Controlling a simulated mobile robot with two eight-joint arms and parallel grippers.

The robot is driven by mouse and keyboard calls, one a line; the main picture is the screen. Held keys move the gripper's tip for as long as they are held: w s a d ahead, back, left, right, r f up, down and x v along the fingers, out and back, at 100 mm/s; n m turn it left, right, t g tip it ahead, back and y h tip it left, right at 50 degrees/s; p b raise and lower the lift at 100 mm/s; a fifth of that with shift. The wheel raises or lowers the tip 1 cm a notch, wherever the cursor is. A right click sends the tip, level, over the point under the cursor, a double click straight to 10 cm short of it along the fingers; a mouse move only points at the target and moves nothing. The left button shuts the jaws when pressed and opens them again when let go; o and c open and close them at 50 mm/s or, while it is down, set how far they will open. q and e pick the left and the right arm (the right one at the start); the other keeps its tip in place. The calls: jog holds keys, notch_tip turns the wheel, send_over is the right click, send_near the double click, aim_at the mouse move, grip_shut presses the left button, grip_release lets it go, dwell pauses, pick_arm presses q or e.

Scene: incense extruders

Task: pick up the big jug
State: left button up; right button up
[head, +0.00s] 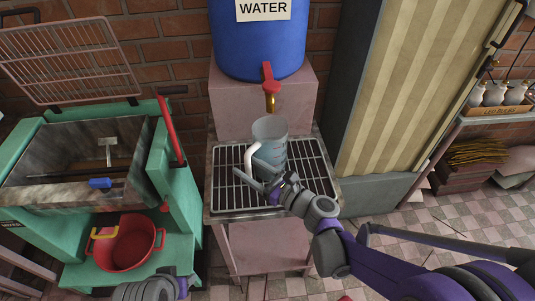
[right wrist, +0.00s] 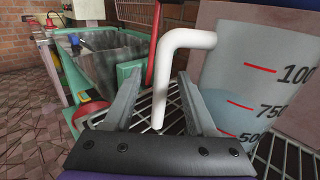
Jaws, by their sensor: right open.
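The big jug (head: 270,135) is a clear, bluish measuring jug with red marks and a white handle. It stands upright on the metal grate (head: 308,195) below the tap. Its lower part looks bluer in the right wrist view (right wrist: 225,105). My right gripper (head: 258,173) is open at the handle side of the jug. In the right wrist view the white handle (right wrist: 187,40) runs down between the two open fingers (right wrist: 160,82); I cannot tell whether they touch it.
The blue water barrel (head: 257,45) with a red tap (head: 268,75) sits on a pink block behind the jug. A green trough stand (head: 180,215) with a red pot (head: 128,255) is at left. A striped cabinet (head: 400,90) stands close at right.

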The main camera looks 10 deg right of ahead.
jog(key=x, duration=0.3)
jog(key=shift+w+a, duration=0.15)
jog(key=shift+w, duration=0.15)
grip_shut()
dwell(1.1)
